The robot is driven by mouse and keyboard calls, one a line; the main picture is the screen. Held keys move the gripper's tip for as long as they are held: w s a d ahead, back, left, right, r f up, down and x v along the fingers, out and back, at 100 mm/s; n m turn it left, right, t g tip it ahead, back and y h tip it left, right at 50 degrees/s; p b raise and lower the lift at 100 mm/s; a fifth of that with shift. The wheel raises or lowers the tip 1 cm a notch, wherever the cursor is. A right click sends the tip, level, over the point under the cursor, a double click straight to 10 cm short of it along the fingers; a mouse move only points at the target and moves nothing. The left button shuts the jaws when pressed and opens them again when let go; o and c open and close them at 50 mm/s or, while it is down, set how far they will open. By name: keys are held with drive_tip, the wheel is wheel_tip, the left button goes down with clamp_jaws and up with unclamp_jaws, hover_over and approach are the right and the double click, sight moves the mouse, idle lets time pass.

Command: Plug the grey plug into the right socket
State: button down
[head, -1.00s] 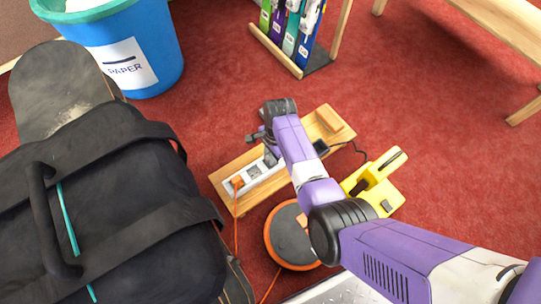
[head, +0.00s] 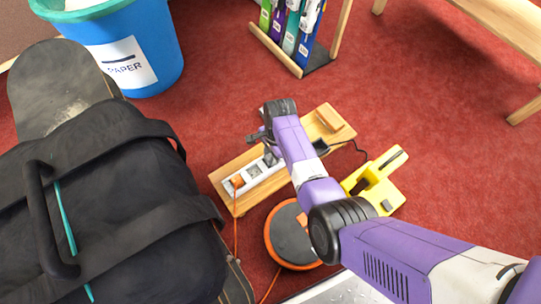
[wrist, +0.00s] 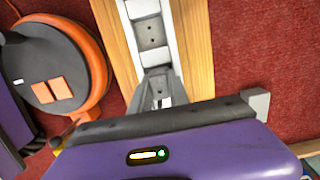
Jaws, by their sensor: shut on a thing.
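A white power strip (head: 246,178) is fixed on a wooden board (head: 225,172) on the floor, with a row of sockets. An orange plug (head: 237,181) sits in the strip's left end, and an empty socket (head: 254,170) shows beside it. My gripper (head: 270,158) is over the strip, right of that socket. In the wrist view an empty socket (wrist: 150,33) lies ahead of my gripper (wrist: 160,92), which is shut on the grey plug (wrist: 157,73). The fingers mostly cover the plug. The right socket is hidden by my arm, and I cannot tell whether the plug touches it.
A black plug (head: 320,147) with a dark cable is right of my arm. A yellow tool (head: 376,181) and an orange-rimmed cable reel (head: 290,240) lie near the board. A black bag (head: 110,210) fills the left. Red carpet is open at the back right.

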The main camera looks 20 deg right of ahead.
drive_tip(key=c, duration=1.2)
unclamp_jaws()
drive_tip(key=shift+o, duration=0.2)
drive_tip(key=r+p, duration=0.1)
drive_tip(key=r, duration=0.1)
drive_tip(key=r+p, duration=0.2)
drive_tip(key=r, duration=0.1)
drive_tip(key=d+r+p, duration=0.1)
drive_tip(key=r+p, duration=0.1)
drive_tip(key=shift+r, duration=0.35)
